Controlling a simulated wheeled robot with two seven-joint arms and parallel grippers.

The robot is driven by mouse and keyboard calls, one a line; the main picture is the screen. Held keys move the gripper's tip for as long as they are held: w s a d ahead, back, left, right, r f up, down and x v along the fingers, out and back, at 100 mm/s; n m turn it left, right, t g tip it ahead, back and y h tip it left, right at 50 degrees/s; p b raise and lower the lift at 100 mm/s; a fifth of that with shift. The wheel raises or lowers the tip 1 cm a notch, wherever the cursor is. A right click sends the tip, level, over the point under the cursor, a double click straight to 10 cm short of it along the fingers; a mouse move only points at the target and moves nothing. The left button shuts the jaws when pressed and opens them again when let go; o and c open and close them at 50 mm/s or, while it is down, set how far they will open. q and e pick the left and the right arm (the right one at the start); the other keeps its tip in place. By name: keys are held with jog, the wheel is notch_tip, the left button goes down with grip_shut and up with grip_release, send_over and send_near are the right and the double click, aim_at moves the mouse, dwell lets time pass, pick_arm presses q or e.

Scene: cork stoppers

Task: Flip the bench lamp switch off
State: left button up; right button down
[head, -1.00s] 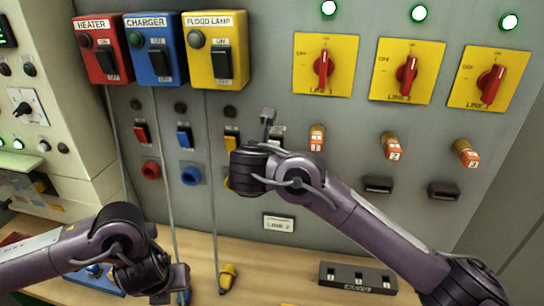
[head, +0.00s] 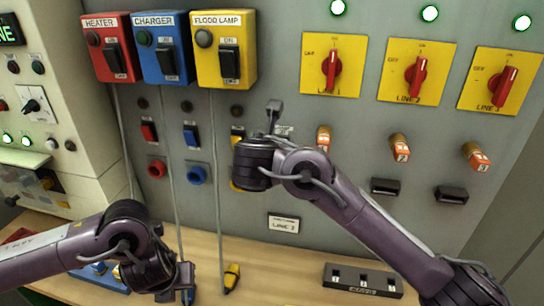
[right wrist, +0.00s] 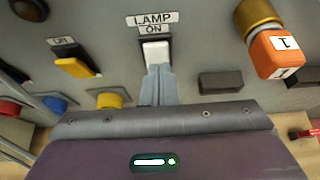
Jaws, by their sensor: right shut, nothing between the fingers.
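The bench lamp switch (right wrist: 156,52) is a white rocker in a dark frame on the grey panel, under a LAMP label with ON above the rocker. My right gripper (right wrist: 158,82) is shut and empty, its fingertips at the rocker's lower end; I cannot tell whether they touch. In the head view, my right gripper (head: 273,108) is in front of the panel, and the lamp switch is mostly hidden behind my right arm. Which way the rocker is tipped is unclear. My left gripper (head: 184,281) hangs low over the bench, its fingers too unclear to judge.
Heater (head: 109,48), charger (head: 160,48) and flood lamp (head: 225,50) boxes and red rotary switches are above. Cables hang down left of my right gripper.

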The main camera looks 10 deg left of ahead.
jog(key=v, duration=1.3)
jog(key=shift+s+f, duration=0.2)
jog(key=shift+f, duration=0.15)
jog(key=shift+s+f, duration=0.2)
jog(key=shift+f, duration=0.5)
jog(key=r+x, duration=0.1)
jog(key=x, duration=1.2)
jog(key=shift+w+f, duration=0.2)
jog(key=shift+w, duration=0.4)
